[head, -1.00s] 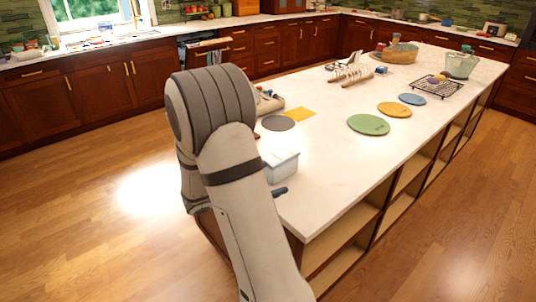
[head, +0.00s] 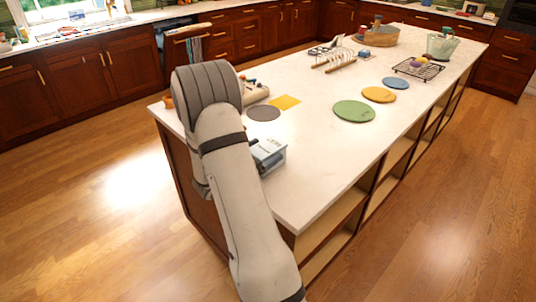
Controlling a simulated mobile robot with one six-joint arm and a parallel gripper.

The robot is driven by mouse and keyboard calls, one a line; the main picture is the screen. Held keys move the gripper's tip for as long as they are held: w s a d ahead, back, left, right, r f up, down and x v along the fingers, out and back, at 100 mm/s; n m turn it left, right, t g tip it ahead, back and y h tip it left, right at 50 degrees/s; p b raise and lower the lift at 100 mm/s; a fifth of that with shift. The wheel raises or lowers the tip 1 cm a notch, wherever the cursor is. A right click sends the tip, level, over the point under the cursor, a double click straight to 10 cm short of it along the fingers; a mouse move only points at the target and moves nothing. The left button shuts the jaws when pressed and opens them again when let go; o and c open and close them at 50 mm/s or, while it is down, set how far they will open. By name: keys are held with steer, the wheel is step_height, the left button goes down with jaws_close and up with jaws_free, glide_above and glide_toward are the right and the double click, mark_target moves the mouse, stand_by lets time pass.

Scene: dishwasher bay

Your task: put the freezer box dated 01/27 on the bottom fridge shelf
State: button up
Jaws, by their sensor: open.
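A small pale grey-white box (head: 279,153) sits near the close end of the white island top, just right of my arm. No date can be read on it, so I cannot tell whether it is the 01/27 freezer box. My gripper (head: 268,160) is mostly hidden behind my arm. No fridge or fridge shelf is in view.
Wooden floor is clear on both sides.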

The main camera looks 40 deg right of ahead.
steer(key=shift+d, duration=0.1)
steer(key=c, duration=1.3)
steer(key=shift+r, duration=0.1)
steer(key=shift+c, duration=0.7)
